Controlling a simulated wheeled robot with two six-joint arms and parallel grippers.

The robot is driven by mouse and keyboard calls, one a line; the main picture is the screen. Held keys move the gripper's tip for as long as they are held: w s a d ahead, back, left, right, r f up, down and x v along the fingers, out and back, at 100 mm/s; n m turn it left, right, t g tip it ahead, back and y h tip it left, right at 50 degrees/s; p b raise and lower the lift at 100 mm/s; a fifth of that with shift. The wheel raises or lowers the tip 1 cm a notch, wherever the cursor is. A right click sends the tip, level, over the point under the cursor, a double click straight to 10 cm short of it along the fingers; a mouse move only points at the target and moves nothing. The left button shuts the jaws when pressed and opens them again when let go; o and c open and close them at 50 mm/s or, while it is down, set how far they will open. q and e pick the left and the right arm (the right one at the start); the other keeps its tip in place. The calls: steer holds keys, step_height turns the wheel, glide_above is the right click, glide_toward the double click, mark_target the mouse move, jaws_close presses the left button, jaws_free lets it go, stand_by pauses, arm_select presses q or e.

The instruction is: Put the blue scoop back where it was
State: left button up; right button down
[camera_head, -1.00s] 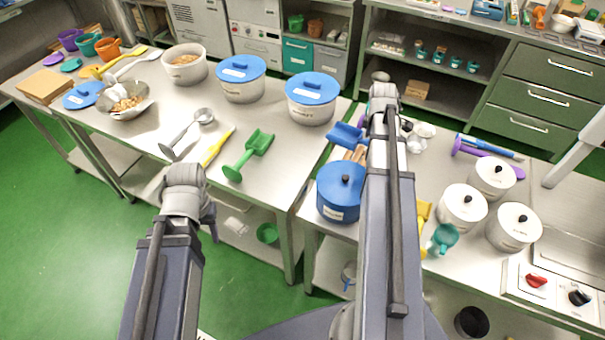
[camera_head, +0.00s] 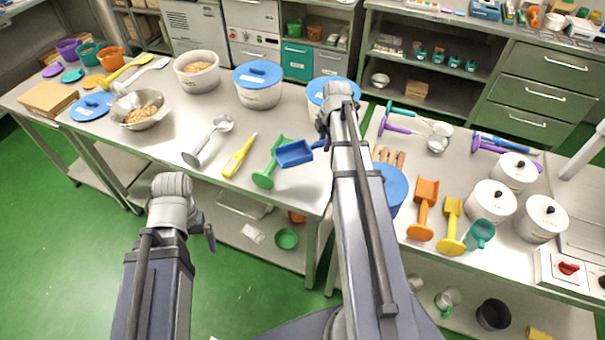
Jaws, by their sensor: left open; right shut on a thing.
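The blue scoop (camera_head: 294,153) hangs from my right gripper (camera_head: 323,140), which is shut on its handle end. Its pan points left, at the right end of the left table (camera_head: 215,112), beside and partly in front of the green scoop (camera_head: 268,172). I cannot tell how high it is above the tabletop. My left gripper (camera_head: 209,236) is open and empty, low in front of the left table's edge.
Orange (camera_head: 424,205) and yellow scoops (camera_head: 451,226) lie on the right table. My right arm partly hides a blue pot (camera_head: 396,187).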

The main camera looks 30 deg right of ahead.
mark_target(321, 169)
steer(key=shift+f+b, duration=5.05)
steer(key=shift+f, duration=0.2)
steer(key=c, duration=0.6)
jaws_free()
steer(key=shift+r, duration=0.1)
steer(key=shift+c, duration=0.2)
step_height(321, 169, up, 12)
steer(key=s+p, duration=0.2)
steer(key=p, duration=1)
steer(key=shift+s, duration=0.2)
steer(key=shift+a, duration=0.1)
